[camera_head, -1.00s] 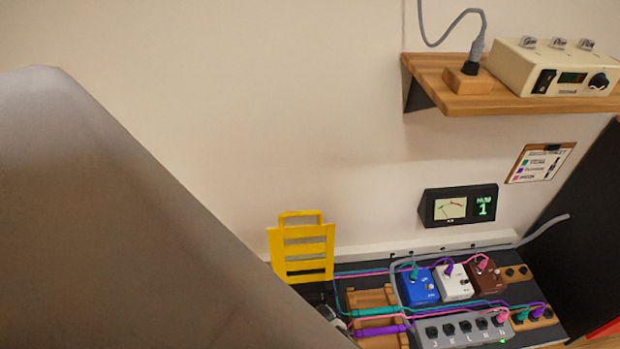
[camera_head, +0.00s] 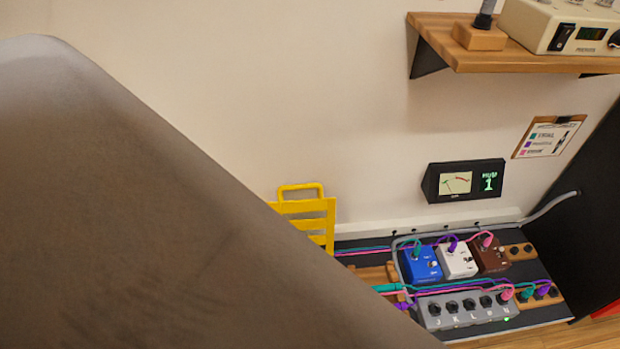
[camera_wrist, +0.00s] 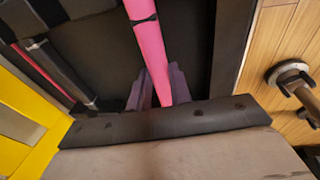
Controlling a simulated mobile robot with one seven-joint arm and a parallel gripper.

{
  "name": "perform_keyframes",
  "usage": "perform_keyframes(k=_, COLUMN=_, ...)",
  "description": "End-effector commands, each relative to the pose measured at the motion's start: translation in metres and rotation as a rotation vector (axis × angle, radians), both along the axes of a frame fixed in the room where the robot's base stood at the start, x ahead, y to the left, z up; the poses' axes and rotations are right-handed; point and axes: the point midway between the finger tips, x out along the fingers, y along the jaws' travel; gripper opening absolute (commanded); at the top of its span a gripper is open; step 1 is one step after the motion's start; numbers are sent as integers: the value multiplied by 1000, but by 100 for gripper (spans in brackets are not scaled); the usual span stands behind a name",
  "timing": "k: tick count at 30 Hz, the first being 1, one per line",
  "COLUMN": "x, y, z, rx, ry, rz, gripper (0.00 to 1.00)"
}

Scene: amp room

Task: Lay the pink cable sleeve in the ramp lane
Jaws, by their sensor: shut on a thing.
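The pink cable sleeve (camera_wrist: 150,45) is a thick bright pink tube with a dark band, running down from the top of the wrist view. My gripper (camera_wrist: 158,88) is shut on it, with a dark purple-grey finger on either side. Dark surfaces lie behind the sleeve; I cannot tell whether it touches them. A yellow slatted piece, apparently part of the ramp (camera_head: 308,212), stands against the wall in the head view; yellow (camera_wrist: 22,125) also shows at the left of the wrist view. My arm hides my gripper, the sleeve and the yellow piece's lower part in the head view.
Blue (camera_head: 423,263), white (camera_head: 456,262) and brown (camera_head: 489,256) pedals sit behind a grey switch box (camera_head: 465,309). Teal, purple and pink cables run leftward. A wooden rack (camera_head: 368,276) is partly hidden. A wooden shelf (camera_head: 470,57) projects above. A metal knob (camera_wrist: 288,75) shows at right.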

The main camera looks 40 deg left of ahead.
Motion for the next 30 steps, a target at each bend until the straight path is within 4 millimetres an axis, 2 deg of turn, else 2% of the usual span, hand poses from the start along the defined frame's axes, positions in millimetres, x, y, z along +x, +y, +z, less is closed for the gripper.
perform_keyframes(k=3, x=0, y=0, z=-7, rx=0, ry=0, rz=0, gripper=0)
perform_keyframes(k=14, x=0, y=0, z=-7, rx=0, ry=0, rz=0, gripper=0)
perform_keyframes(k=15, x=0, y=0, z=-7, rx=0, ry=0, rz=0, gripper=24)
perform_keyframes(k=20, x=0, y=0, z=-7, rx=0, ry=0, rz=0, gripper=45)
perform_keyframes(k=30, x=0, y=-1, z=-4, rx=1, ry=0, rz=-1, gripper=46)
